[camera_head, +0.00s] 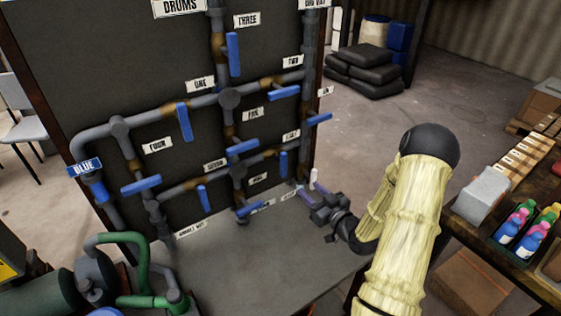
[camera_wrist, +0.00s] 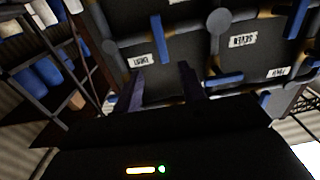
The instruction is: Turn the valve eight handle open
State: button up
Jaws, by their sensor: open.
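The valve eight handle (camera_head: 283,163) is a blue lever on the lower right of the dark pipe board. It hangs down, roughly across its pipe, just below the label EIGHT (camera_head: 292,135). In the wrist view, which looks upside down, the handle (camera_wrist: 167,50) lies beyond and between my fingertips, with the label (camera_wrist: 141,61) beside it. My gripper (camera_head: 306,191) is low, below and to the right of the handle, near the board's lower right edge. It is open and empty. It also shows in the wrist view (camera_wrist: 162,76). I see no contact with the handle.
Valve five's handle (camera_head: 242,147) and valve seven's handle (camera_head: 203,197) are to the left of valve eight. Another blue handle (camera_head: 319,118) sticks out above right. A grey bench top (camera_head: 270,262) lies below the board. A table with bottles (camera_head: 521,240) stands at right.

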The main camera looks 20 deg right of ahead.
aim_at(285, 166)
jog(key=p+x, duration=0.4)
jog(key=x, duration=1.3)
jog(key=shift+w+f, duration=0.1)
jog(key=shift+w, duration=0.1)
jog(key=shift+c, duration=0.2)
grip_shut()
